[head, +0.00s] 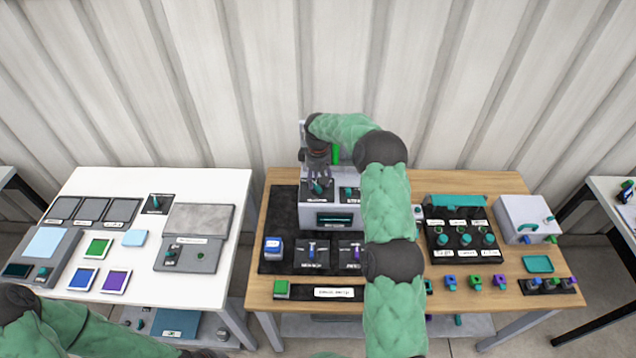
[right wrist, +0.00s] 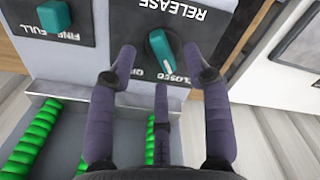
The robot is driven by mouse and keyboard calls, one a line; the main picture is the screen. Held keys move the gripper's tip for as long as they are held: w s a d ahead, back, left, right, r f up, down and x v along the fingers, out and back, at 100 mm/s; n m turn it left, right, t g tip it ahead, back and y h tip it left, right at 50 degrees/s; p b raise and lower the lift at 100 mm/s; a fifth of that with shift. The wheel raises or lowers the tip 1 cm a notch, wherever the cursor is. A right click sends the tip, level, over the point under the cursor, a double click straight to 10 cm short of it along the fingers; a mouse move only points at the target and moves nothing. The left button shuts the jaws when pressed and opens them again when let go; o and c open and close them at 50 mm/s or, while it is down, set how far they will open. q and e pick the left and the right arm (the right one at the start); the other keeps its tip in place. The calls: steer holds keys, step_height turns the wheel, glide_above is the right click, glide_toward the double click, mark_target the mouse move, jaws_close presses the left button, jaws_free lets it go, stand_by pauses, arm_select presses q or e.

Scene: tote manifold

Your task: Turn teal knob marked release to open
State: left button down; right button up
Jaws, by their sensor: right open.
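The teal knob (right wrist: 160,50) sits on a dark plate labelled RELEASE, upside down in the right wrist view. A CLOSED label and a partly hidden label lie beside the knob, and its white mark points toward the CLOSED side. In the head view the knob (head: 318,188) is on the grey box, just below my right gripper (head: 318,176). In the right wrist view my right gripper (right wrist: 159,66) is open, with fingers on both sides of the knob and a third below it. I cannot tell whether they touch it. My left arm shows at lower left, its gripper out of view.
A second teal knob (right wrist: 53,16) labelled FINE FULL is beside it. Green ribbed cylinders (right wrist: 32,138) lie in a grey recess below. The wooden table (head: 405,300) also holds a row of teal knobs (head: 464,239) and a white box (head: 524,215). A white table (head: 190,288) stands left.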

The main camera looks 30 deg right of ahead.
steer(key=shift+f, duration=1.1)
jaws_close()
steer(key=shift+f, duration=0.15)
